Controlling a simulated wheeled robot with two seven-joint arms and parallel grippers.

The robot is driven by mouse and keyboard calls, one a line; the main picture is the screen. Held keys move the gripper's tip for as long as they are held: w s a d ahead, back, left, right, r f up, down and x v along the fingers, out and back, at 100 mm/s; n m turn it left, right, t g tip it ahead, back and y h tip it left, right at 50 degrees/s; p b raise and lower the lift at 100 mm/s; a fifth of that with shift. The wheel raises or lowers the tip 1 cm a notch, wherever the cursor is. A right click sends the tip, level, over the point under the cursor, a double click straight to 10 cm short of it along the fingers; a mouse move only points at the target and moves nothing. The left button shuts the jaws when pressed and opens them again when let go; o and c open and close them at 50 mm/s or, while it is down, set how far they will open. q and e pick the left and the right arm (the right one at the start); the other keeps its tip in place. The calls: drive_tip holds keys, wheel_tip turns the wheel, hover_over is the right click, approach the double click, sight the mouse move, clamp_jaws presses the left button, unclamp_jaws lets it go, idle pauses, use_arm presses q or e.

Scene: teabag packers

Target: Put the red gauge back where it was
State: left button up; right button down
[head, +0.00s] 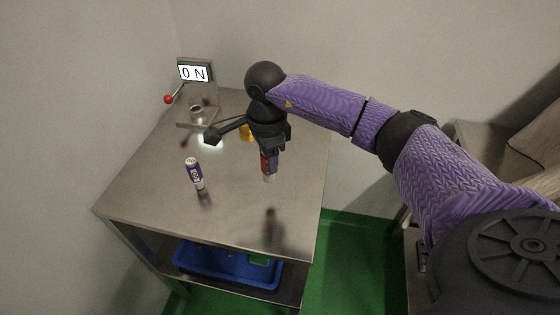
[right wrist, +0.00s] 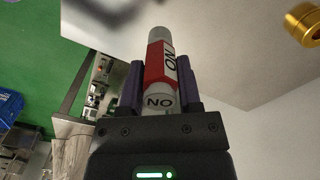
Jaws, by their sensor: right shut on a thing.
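The red gauge (head: 266,163) is a short cylinder with a red band and grey ends. My right gripper (head: 269,152) is shut on it, pointing down over the right part of the metal table (head: 150,195). The gauge looks upright and a little above the tabletop, since its reflection sits apart below it. My left gripper is out of view.
A purple-and-white can (head: 194,173) stands at the table's left. A gold cylinder (head: 247,132) stands behind my gripper, partly hidden. A blue tray (head: 225,276) is on the lower shelf.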

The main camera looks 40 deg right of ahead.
sight(269, 177)
wheel_tip(269, 177, down, 6)
drive_tip(key=shift+w+f+b, duration=0.1)
drive_tip(key=shift+f+b, duration=0.05)
drive_tip(key=shift+b, duration=0.65)
drive_tip(key=shift+f, duration=0.1)
drive_tip(key=shift+c, duration=1.4)
unclamp_jaws()
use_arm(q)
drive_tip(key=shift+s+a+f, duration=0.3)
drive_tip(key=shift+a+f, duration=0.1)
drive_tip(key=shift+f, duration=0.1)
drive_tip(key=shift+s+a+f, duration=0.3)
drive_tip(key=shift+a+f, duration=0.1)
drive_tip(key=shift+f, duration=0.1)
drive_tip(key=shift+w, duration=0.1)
